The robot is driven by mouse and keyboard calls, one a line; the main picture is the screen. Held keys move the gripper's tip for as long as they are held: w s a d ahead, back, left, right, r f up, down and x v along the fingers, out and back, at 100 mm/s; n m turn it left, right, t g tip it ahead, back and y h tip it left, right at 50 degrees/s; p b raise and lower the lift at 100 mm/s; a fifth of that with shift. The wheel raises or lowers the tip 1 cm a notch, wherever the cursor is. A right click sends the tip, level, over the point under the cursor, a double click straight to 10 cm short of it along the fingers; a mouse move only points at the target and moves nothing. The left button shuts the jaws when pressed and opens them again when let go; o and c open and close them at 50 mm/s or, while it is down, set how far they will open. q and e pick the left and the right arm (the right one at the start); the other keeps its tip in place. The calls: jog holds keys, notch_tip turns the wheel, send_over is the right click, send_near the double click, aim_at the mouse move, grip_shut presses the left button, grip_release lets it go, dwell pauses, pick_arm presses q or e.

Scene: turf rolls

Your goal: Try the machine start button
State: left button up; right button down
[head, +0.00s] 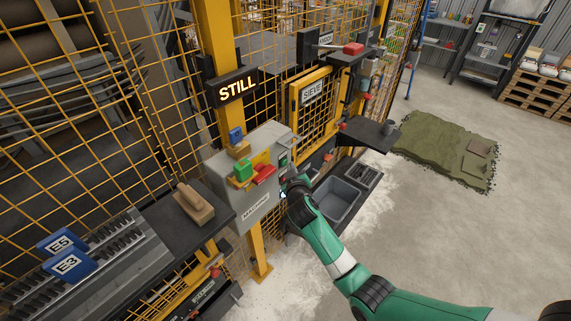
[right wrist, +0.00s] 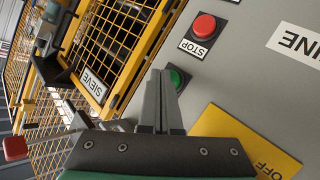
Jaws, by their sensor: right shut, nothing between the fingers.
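The grey machine control box (head: 240,195), labelled MACHINE, hangs on the yellow post in the head view. In the right wrist view its panel (right wrist: 245,75) carries a green button (right wrist: 177,76) and a red button (right wrist: 204,25) marked STOP. My right gripper (right wrist: 161,75) is shut and empty, its fingertips at the panel beside the green button and partly covering it. I cannot tell whether they touch it. In the head view the right gripper (head: 286,181) is at the box's right side. My left gripper is not in view.
A lit sign reads STILL (head: 238,88). A yellow OFF plate (right wrist: 250,145) is close to my right gripper. The SIEVE gate (head: 312,95) and mesh fence stand behind. A shelf with a wooden brush (head: 194,204) is left, a grey bin (head: 338,200) below right. Open floor lies right.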

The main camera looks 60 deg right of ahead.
jog(key=shift+w+b, duration=0.4)
jog(key=shift+b, duration=0.05)
dwell(0.3)
dwell(0.3)
jog(key=shift+s+p, duration=0.7)
jog(key=shift+s, duration=0.1)
jog(key=shift+r, duration=0.1)
jog(key=s+p, duration=0.2)
jog(key=s, duration=0.1)
jog(key=s+a+p, duration=0.1)
jog(key=s, duration=0.1)
